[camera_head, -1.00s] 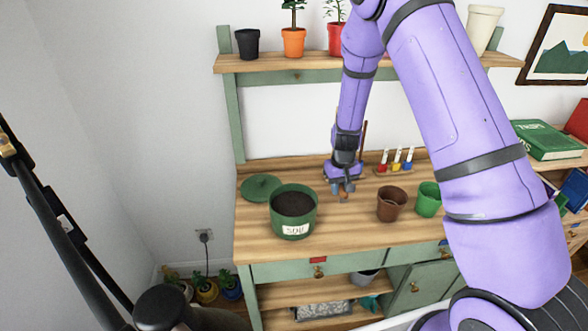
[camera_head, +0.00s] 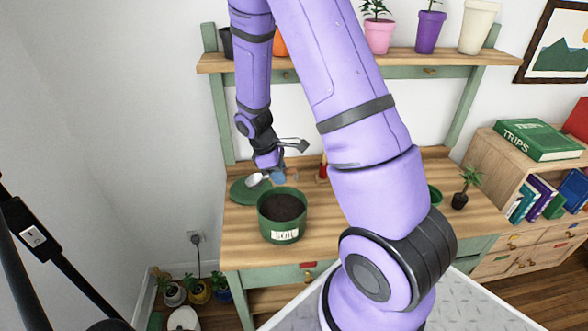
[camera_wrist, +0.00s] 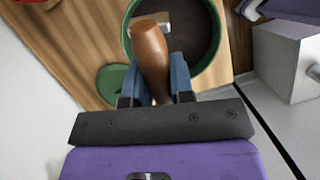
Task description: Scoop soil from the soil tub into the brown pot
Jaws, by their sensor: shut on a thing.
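The green soil tub (camera_head: 283,230) stands on the wooden bench with dark soil (camera_head: 283,207) inside. Its rim and soil also show at the top of the wrist view (camera_wrist: 207,75). My gripper (camera_head: 277,178) is above the bench, just behind the tub. Its blue fingers (camera_wrist: 160,80) are shut on the brown handle (camera_wrist: 150,55) of a scoop. A pale metal part of the scoop (camera_head: 257,180) shows left of the fingers in the head view. Whether it carries soil is unclear. The brown pot is hidden behind my arm in the head view.
A green lid (camera_head: 243,194) lies behind and left of the tub. A green pot (camera_head: 435,195) is partly hidden by my arm, with a small potted plant (camera_head: 461,196) at right. A shelf (camera_head: 300,70) with pots runs above. The bench left of the tub is clear.

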